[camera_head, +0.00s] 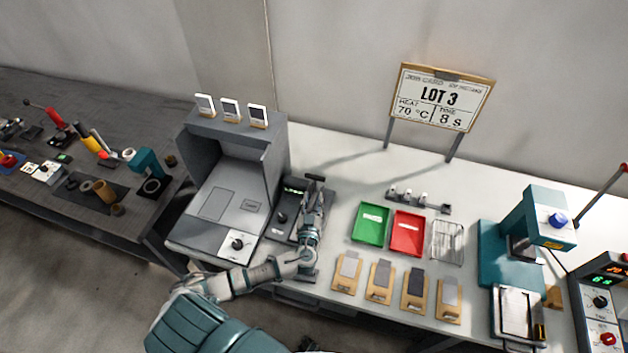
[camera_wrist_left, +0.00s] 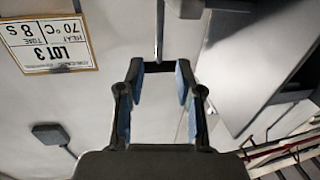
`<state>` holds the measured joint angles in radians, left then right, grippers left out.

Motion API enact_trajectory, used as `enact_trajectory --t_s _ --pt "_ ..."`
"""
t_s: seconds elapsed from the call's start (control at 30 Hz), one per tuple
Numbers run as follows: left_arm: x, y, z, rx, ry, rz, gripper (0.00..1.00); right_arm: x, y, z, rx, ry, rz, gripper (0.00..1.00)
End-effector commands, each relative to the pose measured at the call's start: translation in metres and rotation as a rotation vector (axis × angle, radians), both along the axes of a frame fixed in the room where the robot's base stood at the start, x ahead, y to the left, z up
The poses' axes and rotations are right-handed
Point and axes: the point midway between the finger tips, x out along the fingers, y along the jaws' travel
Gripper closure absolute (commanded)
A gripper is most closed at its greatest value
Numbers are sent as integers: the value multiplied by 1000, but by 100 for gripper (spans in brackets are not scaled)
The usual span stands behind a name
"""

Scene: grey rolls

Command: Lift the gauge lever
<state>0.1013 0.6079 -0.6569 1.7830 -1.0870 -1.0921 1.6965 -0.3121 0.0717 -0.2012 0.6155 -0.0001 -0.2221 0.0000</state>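The gauge (camera_head: 284,215) is a dark box with a small green display, on the white bench just right of the grey cabinet. A short black bar, which looks like its lever (camera_head: 315,177), shows at its top right. My left gripper (camera_head: 314,192) is at the gauge's right side, its fingers pointing toward that bar. A thin grey rod (camera_wrist_left: 159,32) shows just beyond the fingertips. Contact with the lever cannot be told. My right gripper is not in view.
The grey cabinet (camera_head: 226,190) stands close on the left. To the right are a green tray (camera_head: 371,223), a red tray (camera_head: 407,233), a wire rack (camera_head: 447,241) and several sample boards (camera_head: 380,282). A teal press (camera_head: 540,218) stands farther right. A LOT 3 sign (camera_head: 440,97) stands behind.

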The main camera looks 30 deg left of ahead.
Motion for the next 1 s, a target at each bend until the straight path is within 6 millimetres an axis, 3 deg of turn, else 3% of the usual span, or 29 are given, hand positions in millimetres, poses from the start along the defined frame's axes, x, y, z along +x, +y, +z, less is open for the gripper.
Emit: enact_trajectory --t_s 0.1,0.33,0.77,0.9,1.0 --pt "25 13 3 2 -1 2 65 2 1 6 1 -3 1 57" --pt "58 32 -1 -4 0 2 65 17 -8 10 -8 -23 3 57" --pt "68 36 -2 -5 1 1 65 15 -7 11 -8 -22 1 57" --pt "68 34 -1 -4 1 1 100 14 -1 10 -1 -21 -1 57" --pt "68 34 -1 -4 1 1 100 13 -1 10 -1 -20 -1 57"
